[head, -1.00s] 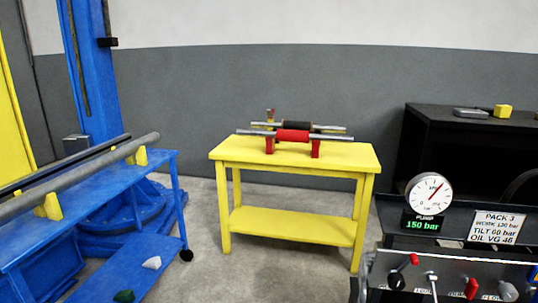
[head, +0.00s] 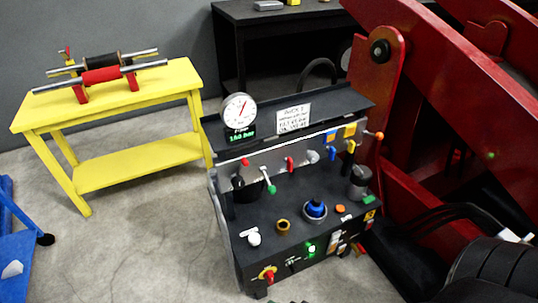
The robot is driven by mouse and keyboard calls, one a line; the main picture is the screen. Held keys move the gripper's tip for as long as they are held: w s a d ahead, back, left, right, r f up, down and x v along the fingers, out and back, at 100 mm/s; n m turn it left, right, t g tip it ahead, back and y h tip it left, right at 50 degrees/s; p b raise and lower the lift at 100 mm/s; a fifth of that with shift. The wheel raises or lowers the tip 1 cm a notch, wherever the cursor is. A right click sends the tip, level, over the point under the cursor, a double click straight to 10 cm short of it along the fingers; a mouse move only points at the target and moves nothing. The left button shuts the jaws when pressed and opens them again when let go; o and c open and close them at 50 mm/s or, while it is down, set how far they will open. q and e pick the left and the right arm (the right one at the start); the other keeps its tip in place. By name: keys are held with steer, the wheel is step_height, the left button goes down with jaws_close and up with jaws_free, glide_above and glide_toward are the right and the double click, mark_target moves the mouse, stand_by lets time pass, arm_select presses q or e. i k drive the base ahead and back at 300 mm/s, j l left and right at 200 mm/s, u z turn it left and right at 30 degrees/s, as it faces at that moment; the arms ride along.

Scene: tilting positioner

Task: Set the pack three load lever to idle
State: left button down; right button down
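The pack 3 console (head: 345,98) stands right of centre in the head view, with a dark top and sloped front. A white plate (head: 293,118) that read PACK 3 a moment ago is fixed to its upper panel, blurred now. A row of levers runs below it: one with a red top (head: 245,162), one with a green end (head: 271,188), a red one (head: 290,164), a pale one (head: 312,156) and a yellow one (head: 350,147). The lever labels are too small to read, so I cannot tell which is the load lever. Neither gripper shows.
A pressure gauge (head: 239,110) sits above a green 150 bar display (head: 241,134). The lower deck has a blue knob (head: 316,208). A yellow table (head: 130,162) with rollers stands left. Red machine arms (head: 460,90) and black hoses crowd the right.

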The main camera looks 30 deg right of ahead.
mark_target(271, 189)
steer(key=z, duration=1.05)
